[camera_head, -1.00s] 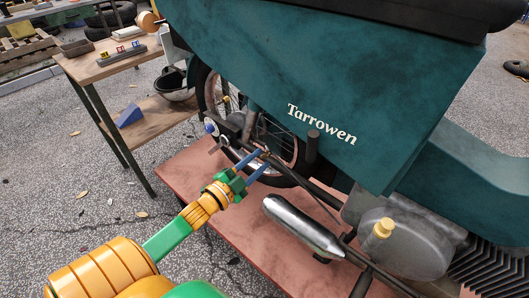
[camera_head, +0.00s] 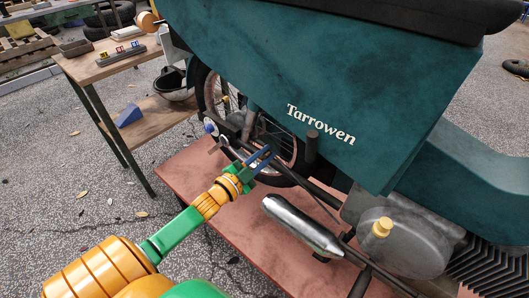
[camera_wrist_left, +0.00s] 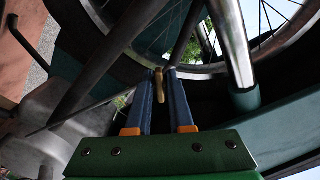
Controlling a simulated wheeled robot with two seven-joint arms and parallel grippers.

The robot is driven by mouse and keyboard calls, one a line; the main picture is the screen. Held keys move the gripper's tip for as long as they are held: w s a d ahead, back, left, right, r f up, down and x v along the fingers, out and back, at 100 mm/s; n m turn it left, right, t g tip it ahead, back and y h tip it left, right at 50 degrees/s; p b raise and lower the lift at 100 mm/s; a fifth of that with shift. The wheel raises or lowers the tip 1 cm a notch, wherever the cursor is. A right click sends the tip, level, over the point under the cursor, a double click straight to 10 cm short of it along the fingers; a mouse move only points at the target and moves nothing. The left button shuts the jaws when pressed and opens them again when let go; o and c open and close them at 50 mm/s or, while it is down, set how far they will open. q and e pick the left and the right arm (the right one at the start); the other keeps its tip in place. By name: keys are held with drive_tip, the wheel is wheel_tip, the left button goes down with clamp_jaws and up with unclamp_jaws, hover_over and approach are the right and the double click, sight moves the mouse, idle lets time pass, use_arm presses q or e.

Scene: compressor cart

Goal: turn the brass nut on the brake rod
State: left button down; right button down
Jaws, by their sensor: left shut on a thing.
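The brass nut (camera_wrist_left: 159,86) shows in the left wrist view as a small tan-gold piece between the tips of my blue fingers. My left gripper (camera_wrist_left: 160,74) is shut on it. In the head view my left gripper (camera_head: 266,153) reaches in from the lower left, its fingertips at the dark rods beside the rear wheel. The nut is too small and covered to make out there. The thin brake rod (camera_wrist_left: 72,116) seems to run to the nut in the left wrist view. My right gripper is not in view.
The teal motorcycle body (camera_head: 330,90) overhangs the work spot, with the spoked wheel (camera_head: 275,140) just behind. A silver silencer (camera_head: 302,226) lies to the right of my gripper, above the red platform (camera_head: 235,245). A wooden bench (camera_head: 110,65) stands at the left.

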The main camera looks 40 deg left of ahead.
use_arm(q)
drive_tip(key=shift+r+n, duration=0.1)
drive_tip(key=shift+n, duration=0.2)
drive_tip(key=c, duration=1)
unclamp_jaws()
drive_tip(key=shift+o, duration=0.2)
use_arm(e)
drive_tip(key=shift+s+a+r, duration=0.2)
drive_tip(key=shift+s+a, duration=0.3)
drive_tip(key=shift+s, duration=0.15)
use_arm(q)
drive_tip(key=shift+s, duration=0.35)
drive_tip(key=s+p, duration=0.1)
drive_tip(key=s, duration=0.5)
drive_tip(key=shift+s+a, duration=0.2)
drive_tip(key=shift+a, duration=0.05)
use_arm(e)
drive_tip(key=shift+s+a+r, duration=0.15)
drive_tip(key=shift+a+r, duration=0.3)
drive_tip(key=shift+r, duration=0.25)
